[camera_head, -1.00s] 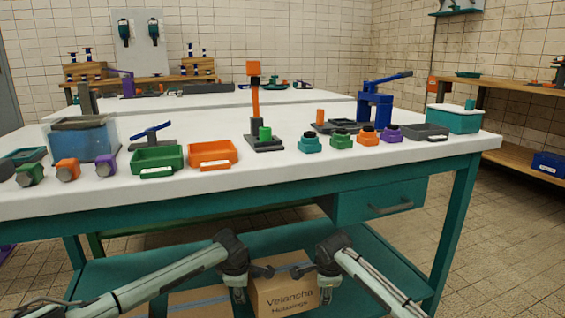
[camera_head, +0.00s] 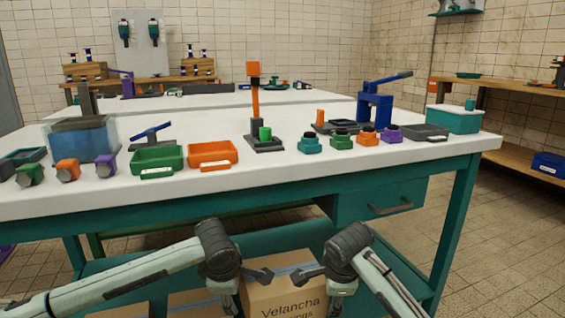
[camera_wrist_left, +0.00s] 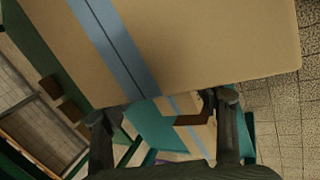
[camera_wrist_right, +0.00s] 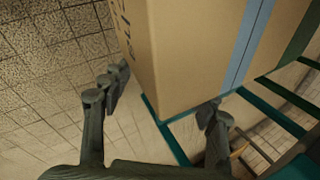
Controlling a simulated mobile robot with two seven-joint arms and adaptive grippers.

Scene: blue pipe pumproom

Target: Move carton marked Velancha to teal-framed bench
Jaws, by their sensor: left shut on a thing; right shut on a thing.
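The carton marked Velancha (camera_head: 283,294) is brown with blue tape and is held between my two arms, in front of the teal-framed bench (camera_head: 230,203) and below its white top. My left gripper (camera_head: 262,275) is shut on the carton's left side. My right gripper (camera_head: 308,274) is shut on its right side. The carton fills the upper part of the left wrist view (camera_wrist_left: 200,40) and also shows in the right wrist view (camera_wrist_right: 185,50). Its lower part is cut off in the head view.
Other cartons (camera_head: 195,300) sit low at the left, under the bench. The benchtop holds green (camera_head: 157,158) and orange (camera_head: 212,154) trays, a blue tub (camera_head: 85,138), presses and several small coloured parts. A drawer (camera_head: 380,202) hangs at right.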

